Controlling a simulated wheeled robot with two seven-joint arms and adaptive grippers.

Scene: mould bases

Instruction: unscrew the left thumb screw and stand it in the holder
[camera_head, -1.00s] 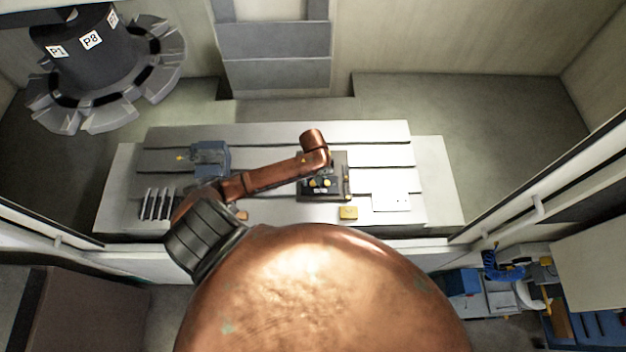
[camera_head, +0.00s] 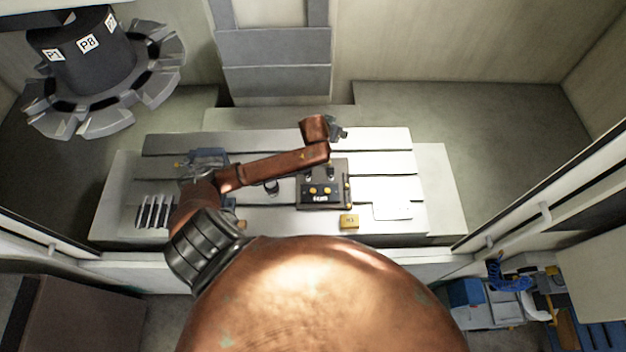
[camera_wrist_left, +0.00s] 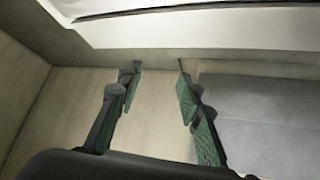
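A dark mould base (camera_head: 338,201) sits on the slotted table, with two small yellow knobs on its front part, the left knob (camera_head: 312,189) and the right knob (camera_head: 328,190). Darker upright parts stand behind them; I cannot tell which parts are the thumb screws. A small dark round thing (camera_head: 271,187) stands left of the base, partly under my arm; I cannot tell if it is the holder. My left gripper (camera_head: 338,130) is raised beyond the base's back edge. In the left wrist view its green-padded fingers (camera_wrist_left: 158,92) are apart with nothing between them. My right gripper is out of view.
A blue-grey vise (camera_head: 208,156) and a slotted rack (camera_head: 155,212) are at the table's left. A yellow labelled block (camera_head: 349,221) and a pale plate (camera_head: 392,208) lie at the front right. A dark tool carousel (camera_head: 90,70) stands at the back left.

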